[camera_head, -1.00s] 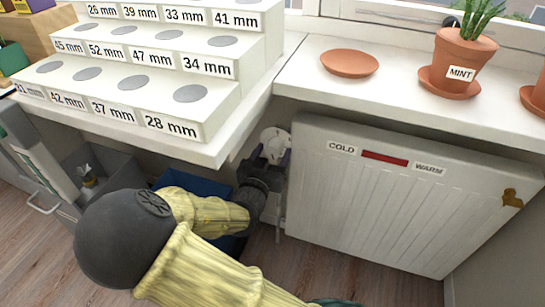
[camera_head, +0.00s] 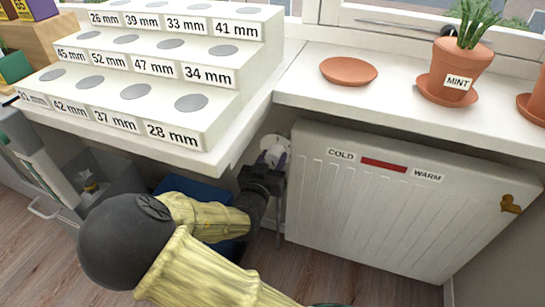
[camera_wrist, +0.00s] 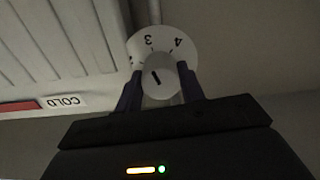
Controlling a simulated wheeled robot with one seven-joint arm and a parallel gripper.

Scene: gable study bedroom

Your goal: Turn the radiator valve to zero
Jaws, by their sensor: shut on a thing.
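The radiator valve (camera_head: 275,150) is a white knob in front of a round white dial, at the left end of the white radiator (camera_head: 385,205). In the wrist view the knob (camera_wrist: 160,82) has a short black mark that leans to the upper left. The dial behind it (camera_wrist: 165,42) shows 3 and 4, with another numeral partly hidden at the left. My gripper (camera_wrist: 162,88) is shut on the knob, one dark finger on each side. In the head view my gripper (camera_head: 274,168) reaches the valve from below left.
A white windowsill (camera_head: 405,98) with a terracotta saucer (camera_head: 348,71) and a mint pot (camera_head: 462,65) overhangs the radiator. A stepped white stand (camera_head: 150,125) juts out above my wrist. A blue bin (camera_head: 200,188) stands close behind my arm.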

